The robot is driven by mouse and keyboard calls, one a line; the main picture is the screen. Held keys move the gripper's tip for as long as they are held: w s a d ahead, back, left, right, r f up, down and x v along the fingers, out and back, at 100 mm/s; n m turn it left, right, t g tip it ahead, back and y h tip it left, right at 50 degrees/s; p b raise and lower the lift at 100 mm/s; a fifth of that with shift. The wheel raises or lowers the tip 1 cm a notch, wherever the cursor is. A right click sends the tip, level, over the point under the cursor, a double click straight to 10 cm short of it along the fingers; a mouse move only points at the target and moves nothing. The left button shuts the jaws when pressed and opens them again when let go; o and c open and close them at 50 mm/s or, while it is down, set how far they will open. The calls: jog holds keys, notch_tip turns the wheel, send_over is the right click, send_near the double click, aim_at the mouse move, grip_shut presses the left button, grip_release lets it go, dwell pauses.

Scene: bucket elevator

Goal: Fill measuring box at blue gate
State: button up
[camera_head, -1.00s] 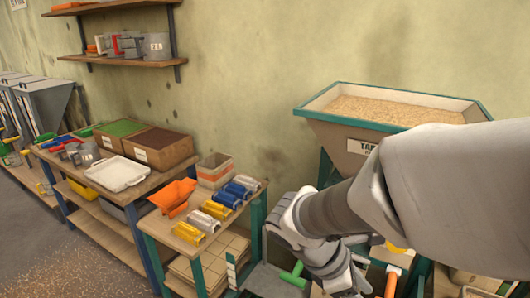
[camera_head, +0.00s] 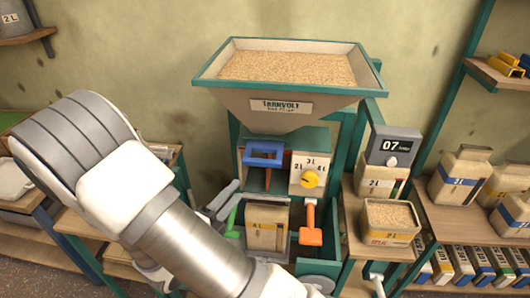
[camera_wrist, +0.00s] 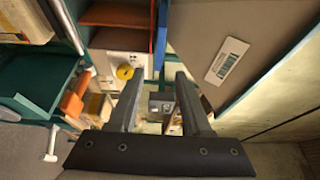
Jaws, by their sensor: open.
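The blue gate (camera_head: 263,154) is a blue frame on the machine below the grain-filled hopper (camera_head: 272,104). Beside it is a dial panel with a yellow knob (camera_head: 309,179) and litre marks. A beige box marked 4L (camera_head: 267,227) stands upright below, between a green handle and an orange handle (camera_head: 310,228); its inside cannot be made out. In the wrist view my gripper (camera_wrist: 157,80) is open and empty, with the yellow knob (camera_wrist: 125,72) left of its fingers and a blue strip (camera_wrist: 160,35) beyond.
Right of the machine, a grey display reading 07 (camera_head: 394,146) stands above an open grain-filled box (camera_head: 390,220). Paper sacks (camera_head: 461,176) fill the right shelf. My arm covers the lower left of the head view.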

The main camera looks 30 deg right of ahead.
aim_at(264, 160)
jog(key=p+x, duration=0.2)
jog(key=x, duration=1.5)
jog(key=shift+w+d, duration=0.1)
jog(key=shift+d, duration=0.05)
grip_shut()
dwell(0.8)
